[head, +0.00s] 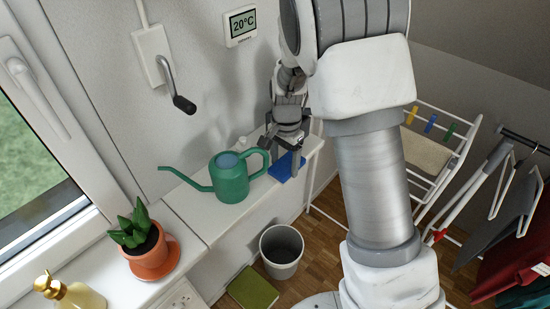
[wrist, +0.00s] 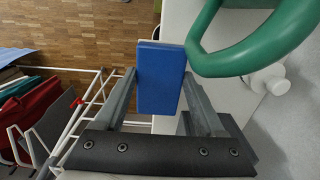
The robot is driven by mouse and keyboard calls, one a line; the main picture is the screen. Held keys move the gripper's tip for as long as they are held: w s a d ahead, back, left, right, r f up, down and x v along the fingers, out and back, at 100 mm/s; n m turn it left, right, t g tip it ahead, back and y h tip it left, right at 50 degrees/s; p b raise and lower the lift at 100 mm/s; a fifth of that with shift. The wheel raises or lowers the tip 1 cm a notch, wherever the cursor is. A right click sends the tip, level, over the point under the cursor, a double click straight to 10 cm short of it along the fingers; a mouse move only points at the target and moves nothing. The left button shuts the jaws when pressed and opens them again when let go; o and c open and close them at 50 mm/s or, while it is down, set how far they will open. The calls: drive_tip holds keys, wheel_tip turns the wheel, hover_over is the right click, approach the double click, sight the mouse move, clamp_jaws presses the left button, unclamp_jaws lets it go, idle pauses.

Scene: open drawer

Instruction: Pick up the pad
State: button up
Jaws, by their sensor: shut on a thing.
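The blue pad (head: 286,167) is at the far end of the white ledge, just right of the green watering can. My gripper (head: 290,150) reaches down to it from above. In the wrist view the pad (wrist: 160,77) stands between the two grey fingers of my gripper (wrist: 160,72), which are shut on it. I cannot tell whether the pad touches the ledge or is slightly above it.
The green watering can (head: 231,181) stands close to the pad; its handle (wrist: 235,60) nearly touches the pad in the wrist view. A potted plant (head: 147,250) is nearer. A bin (head: 282,250) and green book (head: 252,289) are on the floor. A drying rack (head: 445,160) stands right.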

drive_tip(key=s+d+b, duration=0.1)
drive_tip(key=s+d, duration=0.9)
